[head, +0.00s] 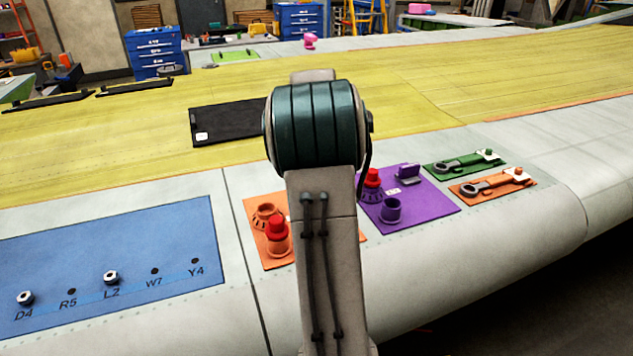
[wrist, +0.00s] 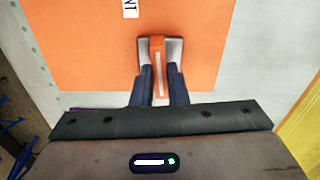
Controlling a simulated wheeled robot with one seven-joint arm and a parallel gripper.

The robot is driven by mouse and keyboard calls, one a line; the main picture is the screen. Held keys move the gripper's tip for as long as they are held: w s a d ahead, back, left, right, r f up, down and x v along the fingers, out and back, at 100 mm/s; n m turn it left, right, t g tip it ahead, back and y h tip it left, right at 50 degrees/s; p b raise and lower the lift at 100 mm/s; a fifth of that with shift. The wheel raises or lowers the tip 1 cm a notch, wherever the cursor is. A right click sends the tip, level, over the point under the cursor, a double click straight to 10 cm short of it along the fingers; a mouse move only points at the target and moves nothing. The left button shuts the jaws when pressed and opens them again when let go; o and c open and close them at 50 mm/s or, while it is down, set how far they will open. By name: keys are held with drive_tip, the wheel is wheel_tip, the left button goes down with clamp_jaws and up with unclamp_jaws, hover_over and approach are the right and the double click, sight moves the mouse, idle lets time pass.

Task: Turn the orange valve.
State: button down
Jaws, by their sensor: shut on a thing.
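The orange valve's handle (wrist: 158,62), an orange bar with a pale stripe, shows in the wrist view between the grey-tipped fingers of my gripper (wrist: 160,50). The fingers are shut on it, one on each side. The handle is near the edge of an orange panel (wrist: 85,45), whose white label is partly cut off at the top. In the head view, my arm hides the gripper and the valve handle. The valve's body under the handle cannot be made out.
A purple panel (head: 430,205) with raised parts is at right. Green (head: 437,168) and orange (head: 515,190) tool plates lie beyond. A blue panel (head: 150,235) is far left.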

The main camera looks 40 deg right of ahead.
drive_tip(key=shift+m, duration=0.6)
drive_tip(key=c, duration=1.4)
unclamp_jaws()
drive_tip(key=shift+c, duration=0.2)
wheel_tip(320, 180, up, 14)
drive_tip(key=shift+b, duration=0.35)
drive_tip(key=shift+a+f, duration=0.1)
